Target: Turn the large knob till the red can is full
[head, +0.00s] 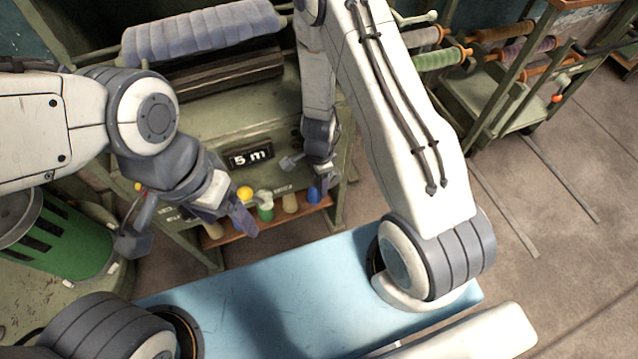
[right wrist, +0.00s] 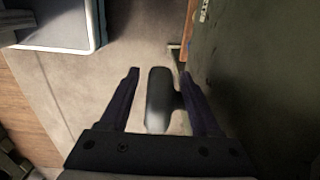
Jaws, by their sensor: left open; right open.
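No red can shows in either view. A green can (head: 80,250) with dark slots stands at the left edge of the head view. A grey T-shaped knob (head: 291,162) sticks out from the green machine's front. In the right wrist view, a dark grey knob (right wrist: 158,100) lies between the fingers of my open right gripper (right wrist: 162,105), with gaps on both sides. My right gripper (head: 319,178) is beside the machine front in the head view. My left gripper (head: 238,212) is open in front of the machine. Another grey handle (head: 134,240) shows left of it.
The green machine carries a grey-blue roll (head: 205,35) and a display (head: 250,156) reading "5 m". A wooden shelf (head: 240,238) holds several coloured pieces. A light blue surface (head: 300,290) lies in front. A rack of spools (head: 440,60) stands right; floor there is open.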

